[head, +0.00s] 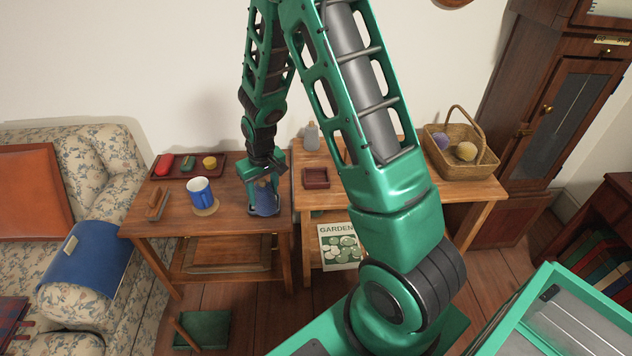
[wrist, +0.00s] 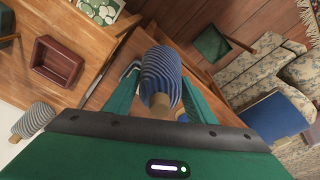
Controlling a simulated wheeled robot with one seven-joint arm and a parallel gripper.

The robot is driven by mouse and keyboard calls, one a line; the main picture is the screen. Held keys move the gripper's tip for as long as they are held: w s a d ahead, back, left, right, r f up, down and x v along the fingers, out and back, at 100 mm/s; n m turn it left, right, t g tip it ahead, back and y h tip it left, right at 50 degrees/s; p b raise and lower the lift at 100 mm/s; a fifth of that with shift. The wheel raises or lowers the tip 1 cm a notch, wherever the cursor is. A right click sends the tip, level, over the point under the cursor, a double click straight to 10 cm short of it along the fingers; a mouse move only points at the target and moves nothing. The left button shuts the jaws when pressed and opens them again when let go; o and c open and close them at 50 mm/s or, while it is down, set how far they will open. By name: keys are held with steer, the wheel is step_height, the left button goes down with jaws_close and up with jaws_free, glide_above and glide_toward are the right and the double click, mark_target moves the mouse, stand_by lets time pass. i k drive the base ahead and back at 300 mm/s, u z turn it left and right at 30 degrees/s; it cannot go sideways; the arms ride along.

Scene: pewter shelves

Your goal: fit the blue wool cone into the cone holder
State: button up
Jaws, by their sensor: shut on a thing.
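The blue wool cone (head: 265,198) has ribbed blue-grey yarn and a tan tip, and it is upright over the right end of the left table. My gripper (head: 264,178) is shut on it from above; the wrist view shows the cone (wrist: 162,72) between my two green fingers (wrist: 158,88). Whether its base touches the tabletop is unclear. A small dark red square open box (head: 316,177), seemingly the cone holder, sits at the left front of the right table, right of the cone. It appears empty in the wrist view (wrist: 57,62).
A grey cone (head: 311,137) stands behind the box. A blue mug (head: 200,190) on a coaster, a brown wooden object (head: 157,204) and a red tray (head: 218,168) share the left table. A wicker basket (head: 477,166) stands at the far right. A gap separates the tables.

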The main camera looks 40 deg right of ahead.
mark_target(318, 184)
steer(key=z, duration=0.05)
steer(key=k, duration=1.1)
steer(key=z, duration=0.5)
steer(key=i, duration=1.5)
steer(key=u, duration=0.05)
